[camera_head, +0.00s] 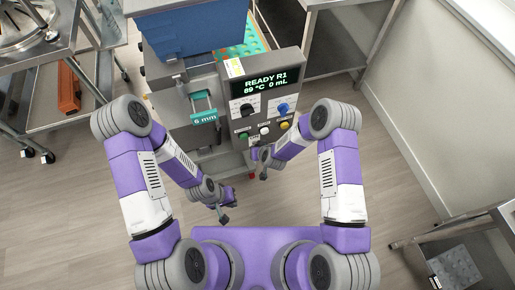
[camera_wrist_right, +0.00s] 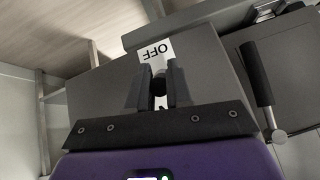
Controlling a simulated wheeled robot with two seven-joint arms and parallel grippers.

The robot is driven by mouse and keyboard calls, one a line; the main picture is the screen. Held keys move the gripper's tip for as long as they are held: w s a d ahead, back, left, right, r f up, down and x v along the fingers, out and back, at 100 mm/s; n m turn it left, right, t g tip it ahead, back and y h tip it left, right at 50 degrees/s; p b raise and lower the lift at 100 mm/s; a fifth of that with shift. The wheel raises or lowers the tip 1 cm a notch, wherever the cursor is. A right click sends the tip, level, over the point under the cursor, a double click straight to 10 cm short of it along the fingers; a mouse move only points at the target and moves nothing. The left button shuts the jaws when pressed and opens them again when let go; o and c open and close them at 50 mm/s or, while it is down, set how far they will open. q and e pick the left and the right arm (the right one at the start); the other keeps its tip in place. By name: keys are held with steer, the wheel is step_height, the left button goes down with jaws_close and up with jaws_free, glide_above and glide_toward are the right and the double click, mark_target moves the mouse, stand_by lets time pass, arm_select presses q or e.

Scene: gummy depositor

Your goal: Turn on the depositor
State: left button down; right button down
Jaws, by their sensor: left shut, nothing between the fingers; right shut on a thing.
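The depositor is a grey machine with a control panel (camera_head: 262,92); its display (camera_head: 265,81) is lit and reads "READY R1 89 °C 0 mL". The panel carries a black knob (camera_head: 247,109), a blue knob (camera_head: 283,107) and several coloured buttons. My right gripper (camera_head: 264,174) is low at the machine's front. The switch's base is hidden. My left gripper (camera_head: 224,217) is shut and empty, clear of the machine.
A blue hopper (camera_head: 195,28) sits on top of the depositor, and a teal "6 mm" part (camera_head: 204,116) is at its front. A steel cart (camera_head: 75,90) stands left, steel tables (camera_head: 335,70) stand behind and right. The floor in front is open.

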steer(key=shift+s, duration=0.1)
steer(key=c, duration=1.1)
jaws_free()
steer(key=shift+o, duration=0.2)
steer(key=p+v, duration=0.1)
steer(key=v, duration=0.6)
steer(key=shift+s+r+p, duration=0.15)
steer(key=shift+r+p, duration=0.05)
steer(key=shift+p, duration=0.1)
steer(key=shift+d, duration=0.1)
steer(key=s+d+f+m+g, duration=0.1)
steer(key=s+d+m+g, duration=0.1)
steer(key=s, duration=0.7)
steer(key=s+d+m+g, duration=0.2)
steer(key=s+d+g, duration=0.2)
steer(key=s, duration=0.5)
steer(key=shift+s+d+f+m+y, duration=0.3)
steer(key=shift+d+f+y, duration=0.1)
steer(key=shift+d, duration=0.45)
